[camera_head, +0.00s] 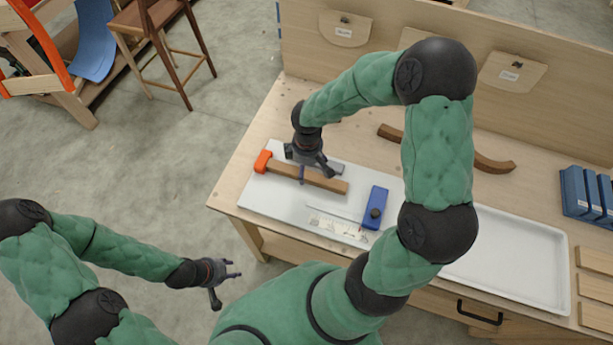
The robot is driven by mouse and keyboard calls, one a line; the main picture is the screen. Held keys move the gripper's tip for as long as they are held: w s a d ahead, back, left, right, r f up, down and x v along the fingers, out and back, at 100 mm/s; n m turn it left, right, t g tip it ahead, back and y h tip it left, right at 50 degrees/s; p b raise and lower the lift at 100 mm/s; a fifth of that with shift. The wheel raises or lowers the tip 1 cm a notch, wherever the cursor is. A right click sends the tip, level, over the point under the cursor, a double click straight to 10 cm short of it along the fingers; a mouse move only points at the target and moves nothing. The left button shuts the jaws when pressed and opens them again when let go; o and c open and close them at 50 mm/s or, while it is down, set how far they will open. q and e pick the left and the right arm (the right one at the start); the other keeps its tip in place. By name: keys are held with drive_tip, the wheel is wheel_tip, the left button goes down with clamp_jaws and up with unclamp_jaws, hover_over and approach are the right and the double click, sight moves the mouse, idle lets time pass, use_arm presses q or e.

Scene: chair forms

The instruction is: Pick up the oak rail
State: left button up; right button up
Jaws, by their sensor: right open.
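A straight brown wooden bar, which looks like the oak rail (327,183), lies on a light grey board (262,200) on the workbench. An orange block (262,161) is at its left end; I cannot tell whether they are joined. My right gripper (312,172) is open and points down over the middle of the bar, with one finger in front of its near side. The gripper hides part of the bar, and contact is unclear. My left gripper (224,281) is open and empty, off the bench's front left corner.
A curved dark wood piece (493,165) lies behind my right arm. A white tray (510,262) and blue holders (575,190) are at right. A stool (150,25) stands at upper left.

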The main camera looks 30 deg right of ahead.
wheel_tip(320, 180, down, 2)
drive_tip(key=shift+r, duration=0.15)
drive_tip(key=c, duration=1.5)
